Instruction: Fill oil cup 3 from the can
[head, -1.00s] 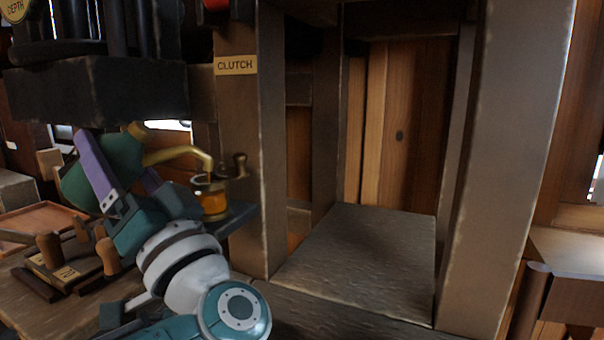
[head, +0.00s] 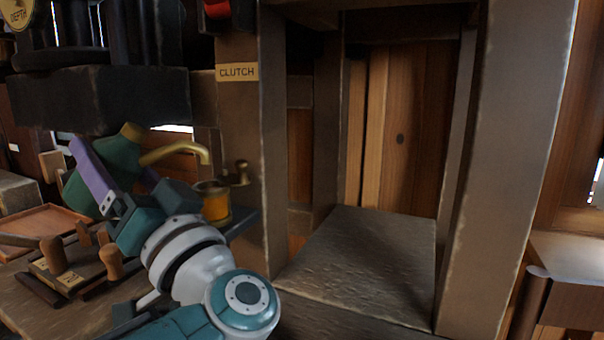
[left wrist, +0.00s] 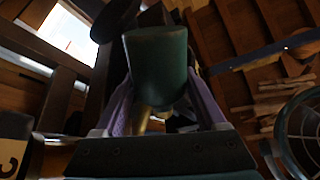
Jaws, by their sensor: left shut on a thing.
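The oil can (head: 124,160) is dark green with a brass spout (head: 178,153). My left gripper (head: 122,178), with purple fingers, is shut on the can's body and holds it off the bench. In the left wrist view the can (left wrist: 158,65) sits between the two fingers. A cup of amber oil with a brass rim (head: 215,203) stands on a small dark ledge by the clutch post. The spout's tip is above the cup, apart from it, with no stream of oil showing. No number shows on the cup. My right gripper is not in view.
The post with the CLUTCH plate (head: 237,72) rises just right of the cup. A dark beam (head: 105,98) hangs above the can. Wooden-handled tools (head: 54,256) and a wooden tray (head: 45,224) lie on the bench at left.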

